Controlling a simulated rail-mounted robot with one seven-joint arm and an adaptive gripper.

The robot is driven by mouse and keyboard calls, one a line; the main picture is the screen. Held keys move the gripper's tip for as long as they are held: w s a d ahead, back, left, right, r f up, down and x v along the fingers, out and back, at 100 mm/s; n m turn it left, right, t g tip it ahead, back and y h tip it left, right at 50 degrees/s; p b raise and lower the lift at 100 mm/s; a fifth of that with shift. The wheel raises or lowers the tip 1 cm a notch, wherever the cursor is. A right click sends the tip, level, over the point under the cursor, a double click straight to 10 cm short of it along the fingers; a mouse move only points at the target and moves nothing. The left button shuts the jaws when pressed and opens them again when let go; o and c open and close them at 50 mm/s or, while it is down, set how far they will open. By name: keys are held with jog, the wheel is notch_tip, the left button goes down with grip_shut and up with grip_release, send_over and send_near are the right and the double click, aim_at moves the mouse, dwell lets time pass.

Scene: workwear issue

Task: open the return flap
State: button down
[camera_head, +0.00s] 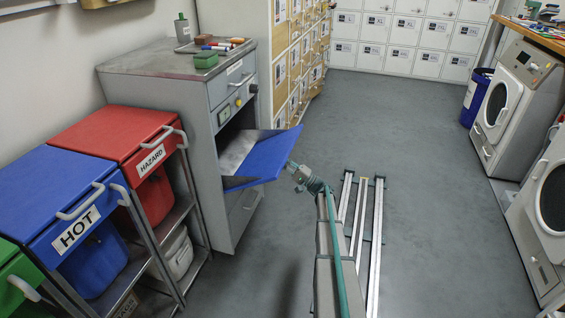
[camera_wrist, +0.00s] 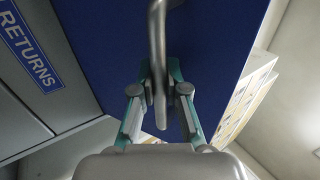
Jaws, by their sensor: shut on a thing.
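The return flap (camera_head: 262,160) is a blue panel on the front of a grey metal cabinet (camera_head: 225,190). It is tilted outward, and a dark opening with a grey inner face shows behind it. My gripper (camera_head: 293,166) is at the flap's outer right side. In the wrist view the blue flap (camera_wrist: 200,45) fills the upper middle, and my gripper (camera_wrist: 160,100) is shut on the flap's grey bar handle (camera_wrist: 157,45). A blue "RETURNS" label (camera_wrist: 30,50) shows on the grey cabinet face at the left. The handle is hidden in the head view.
Red (camera_head: 110,132) and blue (camera_head: 50,190) lidded bins, marked HAZARD and HOT, stand left of the cabinet. A green block (camera_head: 206,59) and markers lie on its top. Washing machines (camera_head: 510,95) line the right side.

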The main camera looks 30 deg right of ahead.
jog(key=c, duration=1.2)
grip_release()
jog(key=v, duration=1.2)
jog(key=shift+s, duration=0.1)
